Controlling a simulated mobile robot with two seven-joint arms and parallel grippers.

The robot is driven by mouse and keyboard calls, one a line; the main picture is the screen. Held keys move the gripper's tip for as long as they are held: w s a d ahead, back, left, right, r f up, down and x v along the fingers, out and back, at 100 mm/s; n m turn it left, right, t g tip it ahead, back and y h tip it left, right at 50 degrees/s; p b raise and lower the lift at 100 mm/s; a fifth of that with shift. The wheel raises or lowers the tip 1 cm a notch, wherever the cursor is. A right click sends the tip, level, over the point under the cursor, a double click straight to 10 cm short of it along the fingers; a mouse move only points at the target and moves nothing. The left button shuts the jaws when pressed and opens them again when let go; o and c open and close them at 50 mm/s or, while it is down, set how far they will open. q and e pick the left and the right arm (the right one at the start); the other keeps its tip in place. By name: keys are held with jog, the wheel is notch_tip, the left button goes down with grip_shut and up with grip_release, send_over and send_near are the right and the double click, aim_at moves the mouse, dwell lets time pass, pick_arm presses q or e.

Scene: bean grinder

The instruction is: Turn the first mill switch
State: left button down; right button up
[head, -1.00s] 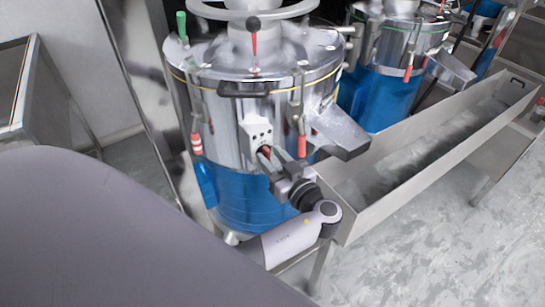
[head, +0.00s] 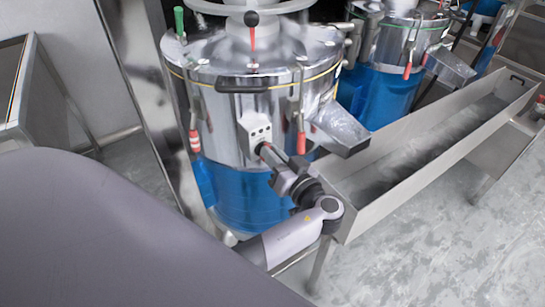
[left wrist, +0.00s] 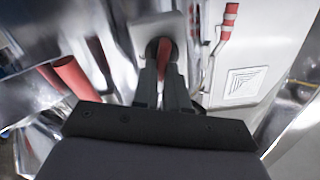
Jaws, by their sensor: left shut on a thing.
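The first mill (head: 240,95) is a shiny steel drum with a blue lower part, standing at the centre of the head view. Its switch box (head: 257,130) is a small pale box on the drum's front. My left gripper (head: 265,150) is at the lower part of this box. In the left wrist view, its two fingers (left wrist: 163,75) are shut on the red switch (left wrist: 164,55) between them. The fingers hide most of the switch in the head view. My right gripper is in neither view.
Red-handled clamps (head: 300,140) hang beside the switch box. A steel spout (head: 340,130) juts right over a long metal trough (head: 400,165). A second mill (head: 385,90) stands behind. Open floor (head: 460,240) lies at the lower right.

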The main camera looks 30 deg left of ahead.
pick_arm(q)
jog(key=shift+w+d+f+m+p, duration=0.15)
jog(key=shift+m+p, duration=0.15)
jog(key=shift+m, duration=2.05)
jog(key=shift+w+a+f+m+p, duration=0.1)
jog(key=shift+m+p, duration=0.2)
jog(key=shift+m, duration=2)
jog(key=shift+w+d+f+m+p, duration=0.15)
jog(key=shift+m+p, duration=0.15)
jog(key=shift+m, duration=2.05)
jog(key=shift+a, duration=0.1)
jog(key=c, duration=1.2)
grip_release()
jog(key=shift+f, duration=0.1)
jog(key=shift+o, duration=0.2)
